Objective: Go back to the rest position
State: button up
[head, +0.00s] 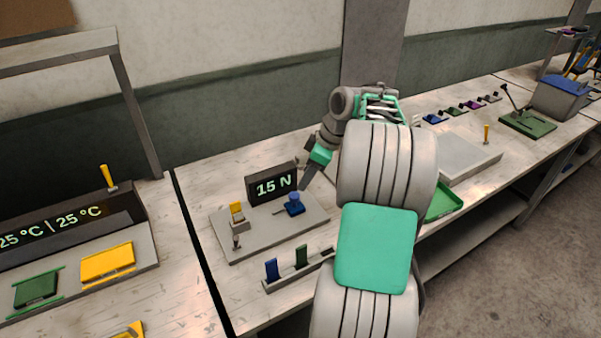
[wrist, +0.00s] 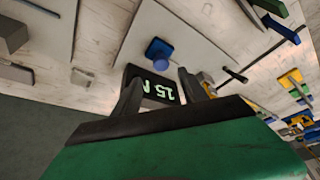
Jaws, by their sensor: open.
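My gripper (head: 308,177) is at the end of my arm, pointing down just to the right of a black display (head: 271,186) reading 15 N. In the wrist view its two dark fingers (wrist: 160,84) are spread apart. The display (wrist: 155,86) shows in the gap between them, upside down and farther off. I see nothing held. The blue-topped piece (head: 293,204) on the grey plate (head: 240,250) stands apart from the fingers. My arm hides part of the bench behind it.
A grey rack (head: 290,277) with blue and green pieces is near the bench front. A green tray (head: 443,202) and a pale slab (head: 470,160) lie right of my arm. A temperature display (head: 60,227) stands on the left bench. Small dies line the back right.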

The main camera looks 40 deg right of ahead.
jog(key=s+a+r+m+h, duration=0.1)
jog(key=s+a+r+m, duration=0.15)
jog(key=a, duration=0.85)
jog(key=s+a+r+m+h, duration=0.15)
jog(key=s+a, duration=0.25)
jog(key=a, duration=0.7)
jog(key=s+a+f+m, duration=0.2)
jog(key=s+a+m, duration=0.1)
jog(key=s, duration=0.5)
jog(key=shift+s+a+f+m+t, duration=0.2)
jog(key=shift+a+f+m+t, duration=0.1)
jog(key=shift+a+f+m, duration=0.15)
